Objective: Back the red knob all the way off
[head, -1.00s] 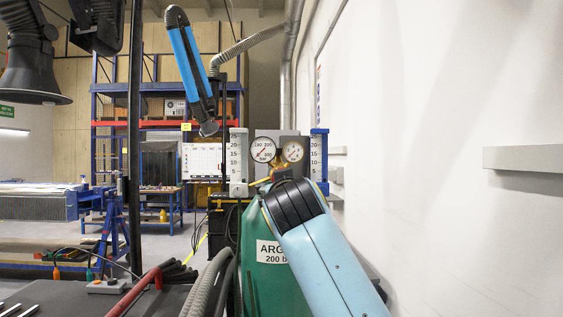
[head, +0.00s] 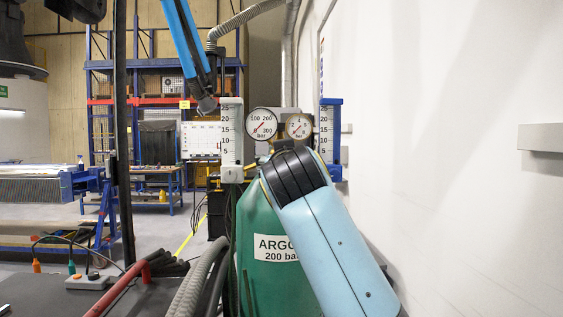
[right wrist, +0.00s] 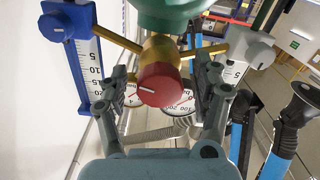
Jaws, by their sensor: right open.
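In the right wrist view the red knob (right wrist: 160,85) has a white line on its face and sits on a brass valve body (right wrist: 160,50). My right gripper (right wrist: 163,78) is open, with one finger on each side of the knob. I cannot tell whether either finger touches it. In the head view my right arm's dark wrist (head: 293,175) covers the knob and my fingers. The regulator's round gauges (head: 262,124) show above, over the green argon cylinder (head: 256,220). My left gripper is in neither view.
Flow tubes stand on both sides of the gauges, one white (head: 231,140) and one blue (head: 331,140). A white wall (head: 450,200) is close on the right. A blue jointed arm with a grey hose (head: 181,30) hangs at upper left. Hoses (head: 205,275) run left of the cylinder.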

